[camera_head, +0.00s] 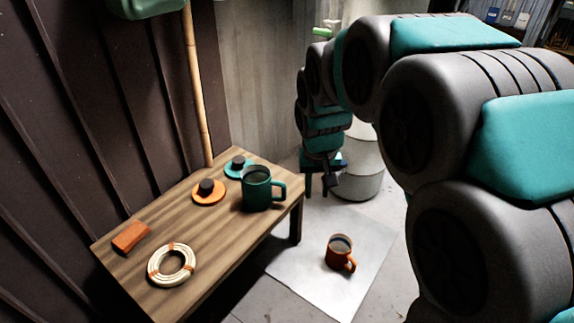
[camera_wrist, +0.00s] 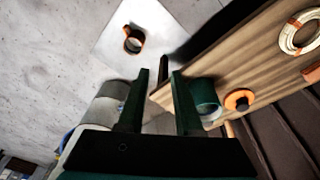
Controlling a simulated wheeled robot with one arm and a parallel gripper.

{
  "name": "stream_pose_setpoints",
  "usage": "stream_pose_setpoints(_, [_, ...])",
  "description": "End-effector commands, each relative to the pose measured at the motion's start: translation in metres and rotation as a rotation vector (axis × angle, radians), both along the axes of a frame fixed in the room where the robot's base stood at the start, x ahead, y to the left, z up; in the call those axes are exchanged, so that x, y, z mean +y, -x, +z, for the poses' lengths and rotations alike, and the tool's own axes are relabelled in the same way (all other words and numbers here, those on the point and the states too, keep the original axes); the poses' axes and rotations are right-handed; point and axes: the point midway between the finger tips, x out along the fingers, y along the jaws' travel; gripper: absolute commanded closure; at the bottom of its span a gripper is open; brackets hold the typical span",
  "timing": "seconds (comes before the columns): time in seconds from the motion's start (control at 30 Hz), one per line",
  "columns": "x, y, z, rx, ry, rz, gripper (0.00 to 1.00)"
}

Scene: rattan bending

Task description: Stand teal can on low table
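The teal can (camera_head: 257,190), a mug-like vessel with a side handle, stands upright on the low wooden table (camera_head: 205,240), near its right end. In the wrist view the teal can (camera_wrist: 205,97) shows just right of my right finger, which partly hides it. My gripper (camera_wrist: 160,74) is open, with nothing between its fingers. In the head view my gripper (camera_head: 325,182) hangs beyond the table's right end, apart from the can and small in view.
An orange mug (camera_head: 339,250) stands on a pale floor sheet (camera_head: 300,270). The table bears orange (camera_head: 208,197) and teal (camera_head: 238,170) knobbed discs, a cream ring (camera_head: 158,277) and an orange block (camera_head: 131,237). A pale drum (camera_head: 362,180) stands behind my gripper. A bamboo pole (camera_head: 196,90) rises behind the table.

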Motion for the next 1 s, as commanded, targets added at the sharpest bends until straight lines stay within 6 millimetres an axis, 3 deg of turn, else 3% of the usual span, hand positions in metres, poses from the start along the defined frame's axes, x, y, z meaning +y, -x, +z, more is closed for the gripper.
stream_pose_setpoints(0.2, [-0.039,0.107,0.006,0.114,-0.001,-0.016,0.66])
stream_pose_setpoints(0.5, [-0.062,0.244,-0.004,0.266,-0.025,-0.014,0.66])
stream_pose_setpoints(0.7, [-0.064,0.289,-0.011,0.316,-0.037,-0.01,0.66])
stream_pose_setpoints(1.0, [-0.064,0.295,-0.012,0.324,-0.039,-0.008,0.66])
